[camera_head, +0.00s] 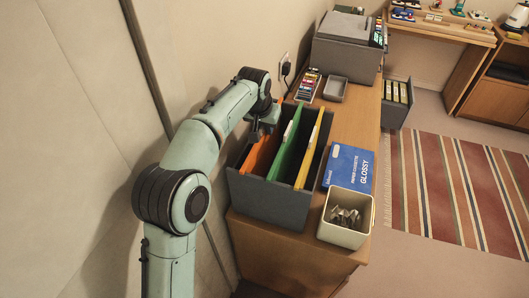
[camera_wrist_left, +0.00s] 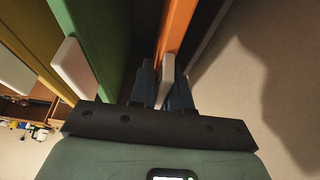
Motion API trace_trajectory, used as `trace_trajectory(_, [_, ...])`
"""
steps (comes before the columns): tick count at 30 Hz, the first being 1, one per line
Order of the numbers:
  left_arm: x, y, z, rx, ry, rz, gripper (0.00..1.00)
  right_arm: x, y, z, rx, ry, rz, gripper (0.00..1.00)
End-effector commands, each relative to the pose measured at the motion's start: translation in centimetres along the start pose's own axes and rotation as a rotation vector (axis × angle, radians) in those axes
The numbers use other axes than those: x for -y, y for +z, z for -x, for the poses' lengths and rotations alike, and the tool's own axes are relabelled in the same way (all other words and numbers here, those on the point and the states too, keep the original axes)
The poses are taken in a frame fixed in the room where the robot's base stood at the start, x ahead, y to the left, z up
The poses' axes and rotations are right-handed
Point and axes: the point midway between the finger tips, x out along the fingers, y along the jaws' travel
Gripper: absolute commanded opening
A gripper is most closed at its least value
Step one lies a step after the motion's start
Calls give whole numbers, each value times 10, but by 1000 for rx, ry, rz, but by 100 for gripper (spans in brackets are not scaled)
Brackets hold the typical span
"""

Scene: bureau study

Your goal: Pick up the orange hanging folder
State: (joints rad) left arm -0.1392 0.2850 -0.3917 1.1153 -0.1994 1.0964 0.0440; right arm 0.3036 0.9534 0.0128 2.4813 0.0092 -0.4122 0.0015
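The orange hanging folder (camera_head: 261,156) stands in the dark grey open file box (camera_head: 268,200), leftmost of the folders. My left gripper (camera_head: 264,131) is at its far upper edge, pointing down. In the left wrist view, the gripper's two dark fingers (camera_wrist_left: 163,86) stand close together on either side of the orange folder (camera_wrist_left: 177,28) and its white tab (camera_wrist_left: 167,75). They look shut on it, with little gap showing. The folder's lower part is hidden in the box. My right gripper is in neither view.
Green (camera_head: 290,145) and yellow (camera_head: 309,150) folders stand to the right in the same box. A blue box (camera_head: 349,167) and a beige bin (camera_head: 345,214) with metal pieces sit beside it. The wall is close on the left.

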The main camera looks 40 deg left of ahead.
Motion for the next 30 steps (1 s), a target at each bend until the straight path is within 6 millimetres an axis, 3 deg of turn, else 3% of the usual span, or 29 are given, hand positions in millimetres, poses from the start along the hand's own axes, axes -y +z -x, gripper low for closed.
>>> trace_trajectory(14, [0,-4,9,-2,0,0,0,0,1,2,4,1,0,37])
trace_trajectory(20, [0,-15,35,-5,1,0,0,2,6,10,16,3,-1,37])
trace_trajectory(30, [0,-42,98,-5,0,0,0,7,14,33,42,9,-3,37])
